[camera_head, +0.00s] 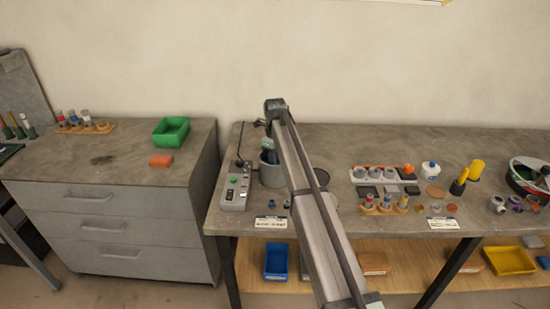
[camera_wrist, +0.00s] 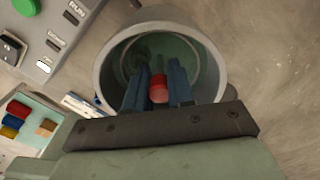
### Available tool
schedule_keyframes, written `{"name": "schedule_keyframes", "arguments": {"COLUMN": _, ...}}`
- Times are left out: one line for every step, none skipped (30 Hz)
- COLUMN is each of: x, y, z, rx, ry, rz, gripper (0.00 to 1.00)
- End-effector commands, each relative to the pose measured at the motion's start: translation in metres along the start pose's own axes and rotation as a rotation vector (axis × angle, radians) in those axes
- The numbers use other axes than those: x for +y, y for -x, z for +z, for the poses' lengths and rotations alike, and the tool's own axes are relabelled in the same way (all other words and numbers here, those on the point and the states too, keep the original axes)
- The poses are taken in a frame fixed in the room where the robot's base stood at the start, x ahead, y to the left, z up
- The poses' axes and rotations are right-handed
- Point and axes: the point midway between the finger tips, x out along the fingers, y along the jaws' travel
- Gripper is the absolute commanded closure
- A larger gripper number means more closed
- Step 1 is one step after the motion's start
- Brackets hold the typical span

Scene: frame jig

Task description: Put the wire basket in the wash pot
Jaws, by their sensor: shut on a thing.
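The wash pot (camera_head: 270,180) is a grey round pot on the bench, beside the control box. In the wrist view its rim (camera_wrist: 219,62) surrounds greenish liquid or a green inside. My gripper (camera_wrist: 159,88) reaches down into the pot mouth with its two blue fingers. They are closed on a red grip (camera_wrist: 158,90), which looks like the handle of the wire basket. The basket's body is mostly hidden by the fingers and the pot; I cannot tell whether it rests on the bottom. In the head view my arm hides part of the pot's right side.
A control box (camera_head: 235,187) with a green button stands close at the pot's left. Racks of small parts (camera_head: 384,204) fill the bench further right. A green bin (camera_head: 171,131) stands on the left cabinet.

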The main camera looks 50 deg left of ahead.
Motion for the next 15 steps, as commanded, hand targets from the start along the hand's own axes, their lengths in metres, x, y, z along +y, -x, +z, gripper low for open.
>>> {"name": "schedule_keyframes", "arguments": {"x": 0.0, "y": -0.002, "z": 0.0, "rx": 0.0, "ry": 0.0, "rz": 0.0, "gripper": 1.0}}
{"name": "schedule_keyframes", "arguments": {"x": 0.0, "y": -0.002, "z": 0.0, "rx": 0.0, "ry": 0.0, "rz": 0.0, "gripper": 1.0}}
{"name": "schedule_keyframes", "arguments": {"x": 0.0, "y": -0.004, "z": 0.0, "rx": 0.0, "ry": 0.0, "rz": 0.0, "gripper": 1.0}}
{"name": "schedule_keyframes", "arguments": {"x": 0.0, "y": -0.004, "z": 0.0, "rx": 0.0, "ry": 0.0, "rz": 0.0, "gripper": 1.0}}
{"name": "schedule_keyframes", "arguments": {"x": 0.0, "y": -0.005, "z": 0.0, "rx": 0.0, "ry": 0.0, "rz": 0.0, "gripper": 1.0}}
{"name": "schedule_keyframes", "arguments": {"x": 0.0, "y": -0.006, "z": 0.0, "rx": 0.0, "ry": 0.0, "rz": 0.0, "gripper": 1.0}}
{"name": "schedule_keyframes", "arguments": {"x": 0.0, "y": -0.007, "z": 0.0, "rx": 0.0, "ry": 0.0, "rz": 0.0, "gripper": 1.0}}
{"name": "schedule_keyframes", "arguments": {"x": 0.0, "y": -0.008, "z": 0.0, "rx": 0.0, "ry": 0.0, "rz": 0.0, "gripper": 1.0}}
{"name": "schedule_keyframes", "arguments": {"x": 0.0, "y": -0.009, "z": 0.0, "rx": 0.0, "ry": 0.0, "rz": 0.0, "gripper": 1.0}}
{"name": "schedule_keyframes", "arguments": {"x": 0.0, "y": -0.01, "z": 0.0, "rx": 0.0, "ry": 0.0, "rz": 0.0, "gripper": 1.0}}
{"name": "schedule_keyframes", "arguments": {"x": 0.0, "y": -0.011, "z": 0.0, "rx": 0.0, "ry": 0.0, "rz": 0.0, "gripper": 1.0}}
{"name": "schedule_keyframes", "arguments": {"x": 0.0, "y": -0.011, "z": 0.0, "rx": 0.0, "ry": 0.0, "rz": 0.0, "gripper": 1.0}}
{"name": "schedule_keyframes", "arguments": {"x": 0.0, "y": -0.012, "z": 0.0, "rx": 0.0, "ry": 0.0, "rz": 0.0, "gripper": 1.0}}
{"name": "schedule_keyframes", "arguments": {"x": 0.0, "y": -0.013, "z": 0.0, "rx": 0.0, "ry": 0.0, "rz": 0.0, "gripper": 1.0}}
{"name": "schedule_keyframes", "arguments": {"x": 0.0, "y": -0.013, "z": 0.0, "rx": 0.0, "ry": 0.0, "rz": 0.0, "gripper": 1.0}}
